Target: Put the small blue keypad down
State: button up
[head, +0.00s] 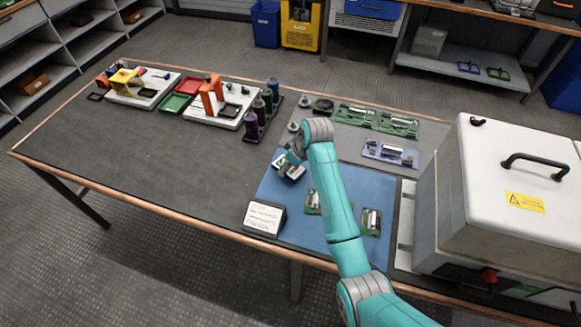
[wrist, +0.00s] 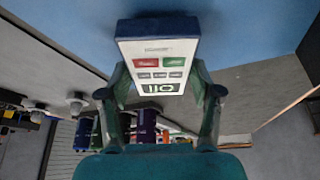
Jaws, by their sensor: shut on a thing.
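The small blue keypad (head: 291,174) is at the far left part of the blue mat (head: 268,190) in the head view. In the wrist view the keypad (wrist: 157,50) shows a white face with red, green and grey buttons and a dark blue edge. My gripper (wrist: 159,82) is shut on it, one finger on each side. In the head view my gripper (head: 288,161) comes down to it from above, partly covering it. Whether the keypad's underside touches the mat cannot be told.
A white-faced sign block (head: 264,218) stands at the mat's front left corner. Green circuit boards (head: 371,221) lie on the mat near my arm. Dark cylinders (head: 251,125) stand to the left and a large white cabinet (head: 510,200) to the right.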

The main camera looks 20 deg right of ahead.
jog(key=shift+f, duration=0.5)
jog(key=shift+f, duration=0.1)
jog(key=o, duration=1.2)
jog(key=v, duration=1.2)
jog(key=shift+w, duration=0.1)
